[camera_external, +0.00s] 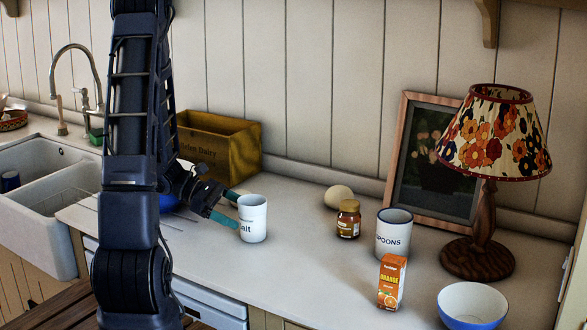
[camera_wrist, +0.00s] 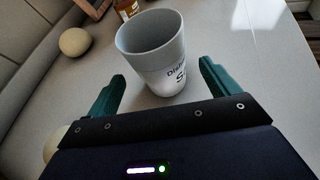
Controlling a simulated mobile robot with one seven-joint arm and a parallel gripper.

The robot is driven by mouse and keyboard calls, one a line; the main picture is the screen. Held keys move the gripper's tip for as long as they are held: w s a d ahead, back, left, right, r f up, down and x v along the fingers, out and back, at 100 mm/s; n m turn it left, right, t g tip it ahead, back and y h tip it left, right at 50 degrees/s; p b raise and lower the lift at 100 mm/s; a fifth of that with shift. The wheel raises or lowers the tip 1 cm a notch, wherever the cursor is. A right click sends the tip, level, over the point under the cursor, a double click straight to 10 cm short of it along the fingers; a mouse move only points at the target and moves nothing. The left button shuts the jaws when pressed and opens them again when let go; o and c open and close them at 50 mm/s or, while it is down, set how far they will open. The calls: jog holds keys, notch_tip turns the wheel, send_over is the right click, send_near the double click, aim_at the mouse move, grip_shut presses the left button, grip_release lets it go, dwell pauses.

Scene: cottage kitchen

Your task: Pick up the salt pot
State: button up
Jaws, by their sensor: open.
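The salt pot (camera_external: 253,219) is a white cup-like pot with dark lettering reading "alt" in the external view. It stands upright on the pale countertop. In the wrist view the salt pot (camera_wrist: 152,52) shows its open, seemingly empty top and stands between and slightly beyond the fingertips. My gripper (camera_external: 231,209) is open, with teal fingers reaching to the pot from its left side. In the wrist view my gripper (camera_wrist: 163,78) has one finger on each side of the pot, with a gap visible at the left finger.
A brown jar (camera_external: 348,219), a round pale object (camera_external: 338,197), a spoons pot (camera_external: 394,240), an orange juice carton (camera_external: 391,282) and a white-blue bowl (camera_external: 472,306) stand to the right. A wooden crate (camera_external: 238,148) is behind. A lamp (camera_external: 483,235) and a picture frame (camera_external: 397,150) stand at far right.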

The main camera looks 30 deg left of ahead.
aim_at(265, 226)
jog(key=shift+x, duration=2.5)
jog(key=shift+f, duration=0.1)
jog(key=c, duration=1.1)
